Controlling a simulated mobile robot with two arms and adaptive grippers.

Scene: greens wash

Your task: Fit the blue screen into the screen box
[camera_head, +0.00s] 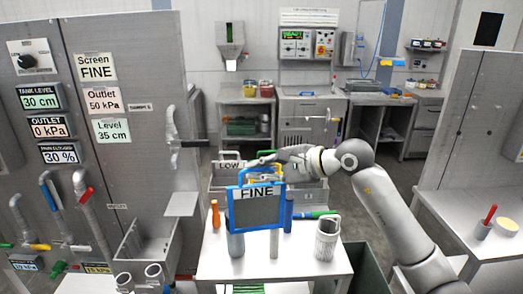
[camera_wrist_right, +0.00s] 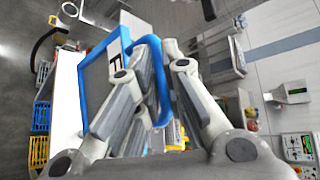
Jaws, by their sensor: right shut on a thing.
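The blue-framed screen (camera_head: 257,211), with a grey panel and a FINE label, is held upright above the white table. My right gripper (camera_head: 268,163) is shut on its blue handle at the top. In the right wrist view, the screen (camera_wrist_right: 98,92) and its blue handle loop show between the fingers of my right gripper (camera_wrist_right: 140,88). An open grey box (camera_head: 133,246) on the front of the left cabinet looks like the screen box; it stands left of the screen, apart from it. Grey rounded parts at the bottom left may be my left gripper (camera_head: 140,279); its jaws are unclear.
The left cabinet (camera_head: 150,80) has pipes and valves in front.

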